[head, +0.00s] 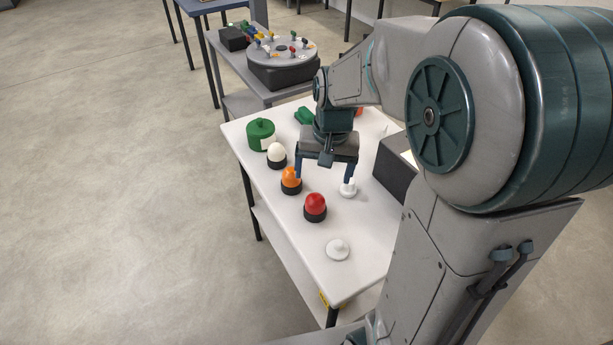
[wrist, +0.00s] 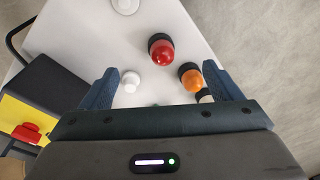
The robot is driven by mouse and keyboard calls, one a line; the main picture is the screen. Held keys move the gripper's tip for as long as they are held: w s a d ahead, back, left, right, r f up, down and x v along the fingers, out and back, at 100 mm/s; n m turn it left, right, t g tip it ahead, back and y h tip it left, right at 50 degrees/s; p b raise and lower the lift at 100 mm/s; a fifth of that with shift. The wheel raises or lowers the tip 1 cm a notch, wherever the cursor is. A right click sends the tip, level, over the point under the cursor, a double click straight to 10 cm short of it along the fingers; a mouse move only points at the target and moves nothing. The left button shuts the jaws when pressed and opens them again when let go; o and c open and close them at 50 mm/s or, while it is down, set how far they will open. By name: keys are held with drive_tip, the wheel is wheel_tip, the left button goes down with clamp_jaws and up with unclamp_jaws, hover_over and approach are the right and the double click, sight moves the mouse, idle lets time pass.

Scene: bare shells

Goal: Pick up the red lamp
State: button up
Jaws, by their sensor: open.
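The red lamp (head: 315,206) is a red dome on a black base. It stands upright on the white table (head: 290,245), in front of the orange lamp (head: 291,179). In the wrist view the red lamp (wrist: 161,49) lies beyond the fingertips, near the middle. My gripper (head: 325,174) is open and points down above the table, farther back than the red lamp. Its two blue fingers also show in the wrist view (wrist: 158,82), with nothing held between them. The red lamp is apart from both fingers.
A white lamp (head: 277,155) and a green canister (head: 261,134) stand at the table's left edge. A small white knob (head: 348,188) is near my right finger; another (head: 337,249) lies in front. A dark box (head: 396,172) is at the right. A turntable (head: 283,62) stands behind.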

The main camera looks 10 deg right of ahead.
drive_tip(key=m, duration=0.2)
hover_over(315, 195)
wheel_tip(315, 195, down, 5)
drive_tip(key=f+g, duration=0.1)
drive_tip(key=shift+h, duration=0.3)
drive_tip(key=f, duration=0.3)
drive_tip(key=f+p, duration=0.1)
drive_tip(key=f, duration=0.4)
drive_tip(key=shift+w+f, duration=0.3)
drive_tip(key=shift+w, duration=0.05)
drive_tip(key=f, duration=0.2)
drive_tip(key=f+p, duration=0.1)
drive_tip(key=f, duration=0.1)
drive_tip(key=shift+s, duration=0.4)
drive_tip(key=shift+f, duration=0.6)
drive_tip(key=c, duration=1.2)
